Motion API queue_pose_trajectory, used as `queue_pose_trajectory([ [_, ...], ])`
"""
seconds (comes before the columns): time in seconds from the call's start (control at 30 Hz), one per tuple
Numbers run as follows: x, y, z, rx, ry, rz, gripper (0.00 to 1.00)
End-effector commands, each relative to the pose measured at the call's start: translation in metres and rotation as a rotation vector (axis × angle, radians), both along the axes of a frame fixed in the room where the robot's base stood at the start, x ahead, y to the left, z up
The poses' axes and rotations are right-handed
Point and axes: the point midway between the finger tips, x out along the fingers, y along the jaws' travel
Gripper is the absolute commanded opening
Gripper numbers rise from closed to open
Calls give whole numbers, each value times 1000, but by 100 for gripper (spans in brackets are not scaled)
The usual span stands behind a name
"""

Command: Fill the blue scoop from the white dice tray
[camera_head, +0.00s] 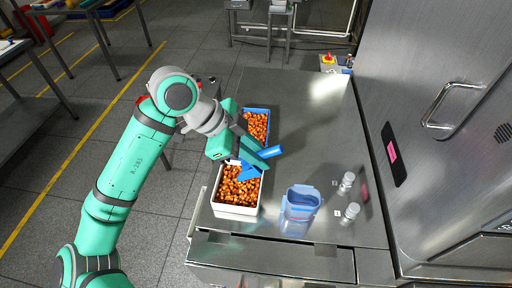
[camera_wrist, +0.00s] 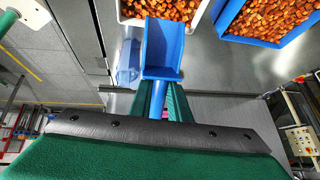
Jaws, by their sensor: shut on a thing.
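My gripper (camera_head: 255,157) is shut on the handle of the blue scoop (camera_head: 250,173). The scoop's head is over the white dice tray (camera_head: 236,211), near its far right corner, and whether it touches the dice is unclear. The tray is filled with orange-brown dice. In the wrist view the scoop (camera_wrist: 163,52) points away from my gripper (camera_wrist: 165,100), and its visible inside is bare blue with no dice. The white tray (camera_wrist: 133,20) shows at the top of that view.
A blue tray (camera_head: 268,122) of similar dice stands behind the white tray. A translucent blue container (camera_head: 301,203) stands to the right, with two small clear-and-white pieces (camera_head: 347,182) beyond it. A steel cabinet borders the right side. The steel table (camera_head: 310,120) is bare at the back.

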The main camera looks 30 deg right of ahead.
Motion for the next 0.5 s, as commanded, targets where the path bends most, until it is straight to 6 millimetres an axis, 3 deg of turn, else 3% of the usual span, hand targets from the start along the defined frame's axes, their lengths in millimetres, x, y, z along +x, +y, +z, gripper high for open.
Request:
queue_pose_trajectory([
  [0.5, 1, 3, -44, -1, 0, 6, 0],
])
